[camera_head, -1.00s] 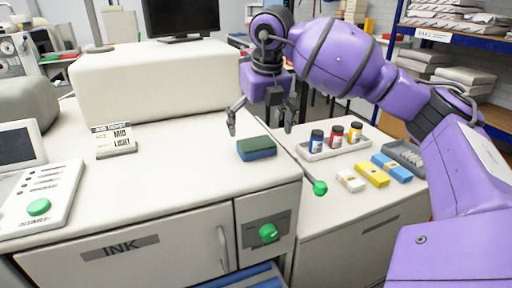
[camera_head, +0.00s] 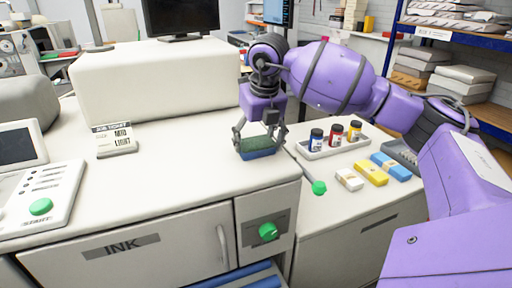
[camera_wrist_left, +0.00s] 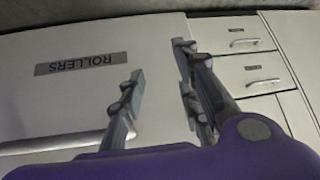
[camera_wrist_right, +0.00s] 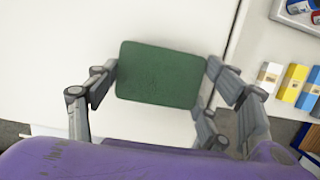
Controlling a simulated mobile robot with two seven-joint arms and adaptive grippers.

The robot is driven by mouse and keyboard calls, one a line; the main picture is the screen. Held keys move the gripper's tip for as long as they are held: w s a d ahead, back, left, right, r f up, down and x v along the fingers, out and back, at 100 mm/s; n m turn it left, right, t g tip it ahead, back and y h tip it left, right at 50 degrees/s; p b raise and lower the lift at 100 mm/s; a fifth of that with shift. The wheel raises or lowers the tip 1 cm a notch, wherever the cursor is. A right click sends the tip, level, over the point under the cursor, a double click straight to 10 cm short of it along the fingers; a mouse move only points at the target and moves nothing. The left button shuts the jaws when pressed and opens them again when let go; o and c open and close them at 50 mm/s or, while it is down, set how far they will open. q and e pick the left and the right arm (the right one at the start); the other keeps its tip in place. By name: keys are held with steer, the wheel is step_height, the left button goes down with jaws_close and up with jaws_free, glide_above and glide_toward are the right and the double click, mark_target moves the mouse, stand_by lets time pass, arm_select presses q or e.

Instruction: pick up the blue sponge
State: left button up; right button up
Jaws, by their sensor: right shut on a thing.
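The blue sponge (camera_head: 260,153) has a green top layer and sits on the white machine top, near its right front edge. In the right wrist view its green face (camera_wrist_right: 160,74) fills the space between the fingers. My right gripper (camera_head: 260,148) is around the sponge from above, with a finger against each side, shut on it. I cannot tell whether the sponge is lifted off the surface. My left gripper (camera_wrist_left: 160,75) is out of the head view; in the left wrist view its fingers are apart with nothing between them, before a panel marked ROLLERS.
Right of the sponge, a green-knobbed lever (camera_head: 319,187) sticks out. On the side cabinet stand a tray (camera_head: 313,155) with ink jars and several small boxes, including a yellow one (camera_head: 371,172). The machine top between is clear.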

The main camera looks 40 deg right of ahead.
arm_select(q)
steer(key=shift+s, duration=0.1)
arm_select(e)
steer(key=shift+r, duration=0.6)
arm_select(q)
steer(key=shift+f+b, duration=0.75)
steer(key=shift+f, duration=0.05)
arm_select(e)
steer(key=s+a+r, duration=0.2)
steer(key=s+r, duration=0.4)
steer(key=s+a+r, duration=0.2)
steer(key=s+r, duration=0.3)
steer(key=s, duration=0.2)
steer(key=shift+s+a+r, duration=0.15)
steer(key=shift+a+r, duration=0.15)
steer(key=shift+r, duration=0.1)
